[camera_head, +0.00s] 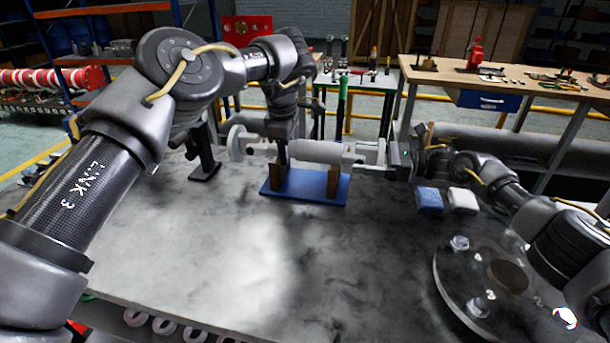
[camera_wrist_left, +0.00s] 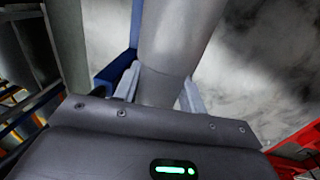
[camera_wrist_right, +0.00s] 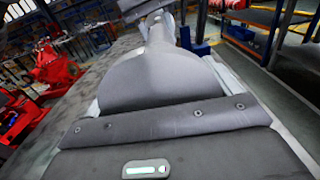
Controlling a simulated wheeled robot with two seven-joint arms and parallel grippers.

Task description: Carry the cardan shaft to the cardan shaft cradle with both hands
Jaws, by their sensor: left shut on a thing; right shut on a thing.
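The grey cardan shaft (camera_head: 320,152) lies roughly level across the head view, over the cradle. The cradle (camera_head: 310,187) has a blue base with brown upright blocks and stands on the grey table. I cannot tell whether the shaft touches the blocks. My left gripper (camera_head: 282,150) comes down from above and is shut on the shaft left of its middle; the shaft (camera_wrist_left: 175,50) runs between its fingers in the left wrist view. My right gripper (camera_head: 393,157) is shut on the shaft's right end, whose broad grey end (camera_wrist_right: 150,75) fills the middle of the right wrist view.
On the table (camera_head: 240,260), a blue block (camera_head: 429,199) and a white block (camera_head: 462,200) lie right of the cradle. A dark stand (camera_head: 205,160) is left. The table front is clear.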

